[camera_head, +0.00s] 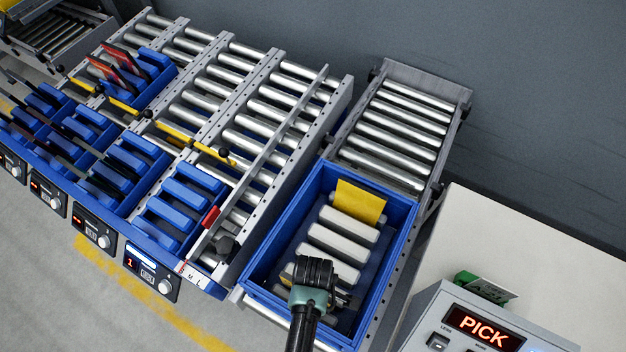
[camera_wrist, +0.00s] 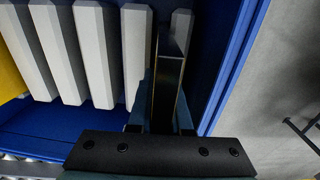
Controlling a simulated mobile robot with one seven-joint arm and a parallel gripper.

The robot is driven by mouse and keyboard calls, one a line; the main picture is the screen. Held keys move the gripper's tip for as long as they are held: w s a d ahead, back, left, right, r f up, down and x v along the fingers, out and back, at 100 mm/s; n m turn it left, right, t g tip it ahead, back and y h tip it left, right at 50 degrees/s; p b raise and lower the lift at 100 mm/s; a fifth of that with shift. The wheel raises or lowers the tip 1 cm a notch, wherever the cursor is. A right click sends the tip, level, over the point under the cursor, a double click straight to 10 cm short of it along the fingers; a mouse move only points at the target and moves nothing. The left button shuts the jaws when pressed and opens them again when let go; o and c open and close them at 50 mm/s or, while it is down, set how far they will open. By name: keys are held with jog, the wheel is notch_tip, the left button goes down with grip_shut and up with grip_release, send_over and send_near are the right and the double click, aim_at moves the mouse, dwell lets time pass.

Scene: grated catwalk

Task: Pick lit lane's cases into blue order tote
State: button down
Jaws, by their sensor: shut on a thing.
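The blue order tote (camera_head: 408,215) stands at the right of the lanes. The lane display (camera_head: 150,272) with a lit bar shows a red 1.
A yellow card (camera_head: 358,202) lies at the tote's far end. An empty roller conveyor (camera_head: 395,130) runs behind the tote. A panel reading PICK (camera_head: 482,327) stands at the right on a pale bench (camera_head: 520,245).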

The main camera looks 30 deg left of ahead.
dwell(0.3)
jog(key=c, duration=0.8)
grip_release()
jog(key=shift+o, duration=0.5)
jog(key=o, duration=0.3)
jog(key=shift+o, duration=0.2)
notch_tip(320, 180, up, 8)
jog(key=p, duration=0.8)
